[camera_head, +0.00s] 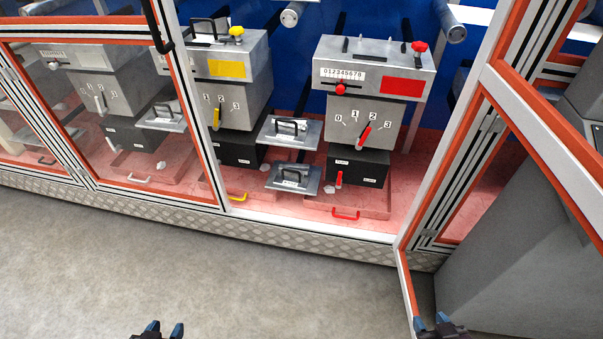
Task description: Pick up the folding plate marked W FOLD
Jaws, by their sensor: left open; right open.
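Several grey metal plates with black handles show inside the cabinet. One plate (307,180) sits low, left of the black box under the red-marked machine, with a small white label. Another plate (270,135) sits just above and behind it. A third plate (150,120) is further left, behind the glass. The lettering on them is too small to read, so I cannot tell which is marked W FOLD. My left gripper (165,330) is open and empty at the bottom edge, over the floor. My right gripper (431,322) is open and empty at the bottom right, by the open door's lower edge.
A red-marked machine (362,120) with a red lever stands in the open bay; a yellow-marked machine (235,88) stands left of it. The orange-edged open door (548,130) blocks the right side. A closed glass door (130,110) covers the left. The floor (240,270) in front is clear.

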